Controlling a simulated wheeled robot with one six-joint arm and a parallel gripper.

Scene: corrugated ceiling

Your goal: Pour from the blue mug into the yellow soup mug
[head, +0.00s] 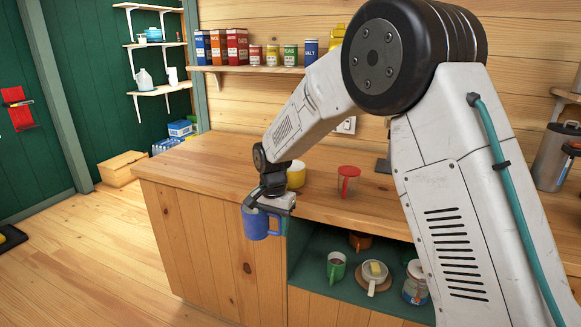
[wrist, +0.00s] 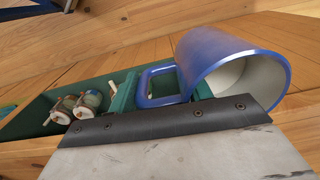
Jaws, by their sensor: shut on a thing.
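My gripper (head: 268,200) is shut on the blue mug (head: 256,226), in front of the counter's front edge in the head view. The mug looks about upright there, its handle to the right. In the wrist view the blue mug (wrist: 212,58) shows its pale inside, and its handle (wrist: 160,84) lies by the gripper; I cannot tell what it holds. The yellow soup mug (head: 297,174) stands on the counter behind and right of my gripper, apart from the blue mug. My wrist hides part of it.
A red cup (head: 348,180) stands on the wooden counter (head: 205,160), right of the yellow mug. The counter's left part is clear. An open green shelf below holds a green mug (head: 336,267), a white dish (head: 374,275) and a jar (head: 416,284).

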